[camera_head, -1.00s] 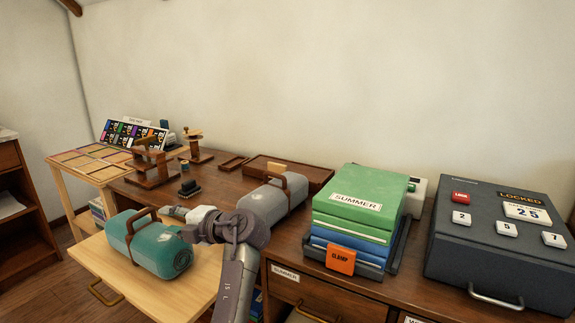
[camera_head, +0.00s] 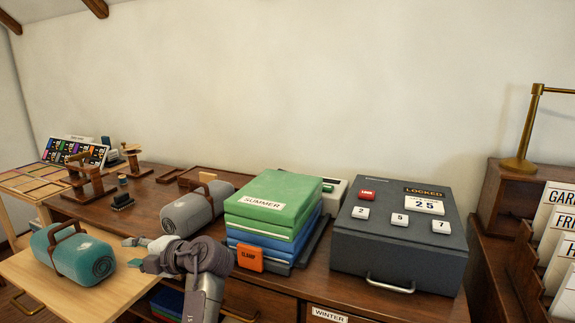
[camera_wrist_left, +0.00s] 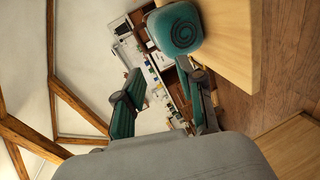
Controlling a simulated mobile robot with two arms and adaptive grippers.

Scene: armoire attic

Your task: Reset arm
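My left gripper (camera_head: 133,252) is in the lower left of the head view, just right of the teal roll with a brown strap and handle (camera_head: 72,254). A small gap shows between them. In the left wrist view its two fingers (camera_wrist_left: 158,72) are spread with nothing held between them, and the teal roll (camera_wrist_left: 174,27) shows beyond them at the top. The teal roll lies on a pale wooden board (camera_head: 125,290). My right gripper is not in view.
A grey strapped roll (camera_head: 192,208) lies on the dark desk behind my arm. A stack of green and blue folders (camera_head: 272,207), a grey locked box (camera_head: 385,250) and a sign rack (camera_head: 545,235) stand to the right. Small wooden stands (camera_head: 85,178) are at the left.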

